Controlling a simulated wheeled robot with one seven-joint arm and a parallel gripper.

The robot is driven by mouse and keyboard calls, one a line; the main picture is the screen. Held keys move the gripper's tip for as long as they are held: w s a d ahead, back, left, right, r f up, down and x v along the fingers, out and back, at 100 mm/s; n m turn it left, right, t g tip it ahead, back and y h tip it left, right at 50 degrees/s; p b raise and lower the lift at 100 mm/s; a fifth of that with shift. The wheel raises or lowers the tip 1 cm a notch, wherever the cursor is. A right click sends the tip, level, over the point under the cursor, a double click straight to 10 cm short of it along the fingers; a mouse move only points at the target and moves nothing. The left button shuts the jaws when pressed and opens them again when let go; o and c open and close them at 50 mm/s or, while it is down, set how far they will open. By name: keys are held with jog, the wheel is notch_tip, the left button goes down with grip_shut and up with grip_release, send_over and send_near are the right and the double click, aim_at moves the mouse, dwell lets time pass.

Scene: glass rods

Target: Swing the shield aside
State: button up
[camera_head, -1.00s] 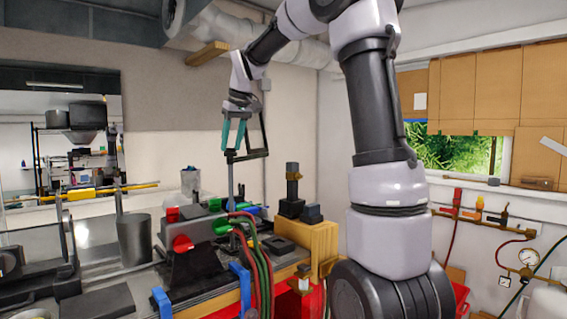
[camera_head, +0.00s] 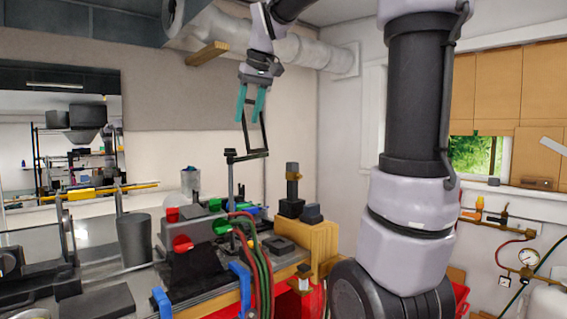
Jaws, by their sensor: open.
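The shield (camera_head: 243,127) appears to be the thin dark frame held up on a slim post (camera_head: 231,178) above the bench equipment. Its lower bar runs to the right from the post's top, and a narrow upright part rises toward my gripper. My gripper (camera_head: 250,118) has two teal fingers pointing down, open, at the upper part of this frame. The fingers overlap the frame in the picture; I cannot tell whether they touch it. Whether the frame holds a clear pane is not visible.
Below stands a burner apparatus with red knobs (camera_head: 182,243) and green knobs (camera_head: 221,227). Red and green hoses (camera_head: 262,262) hang in front. The space above the bench is mostly clear.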

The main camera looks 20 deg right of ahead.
jog(key=s+d+f+m+t, duration=0.1)
jog(key=s+f+m, duration=0.1)
jog(key=s+f, duration=0.3)
jog(key=s+d+f+m, duration=0.2)
jog(key=s+f, duration=0.4)
jog(key=s, duration=0.5)
jog(key=shift+s+f+m+t+y, duration=0.3)
jog(key=shift+s+m+t, duration=0.1)
jog(key=shift+m, duration=0.2)
jog(key=shift+d, duration=0.1)
jog(key=shift+c, duration=0.3)
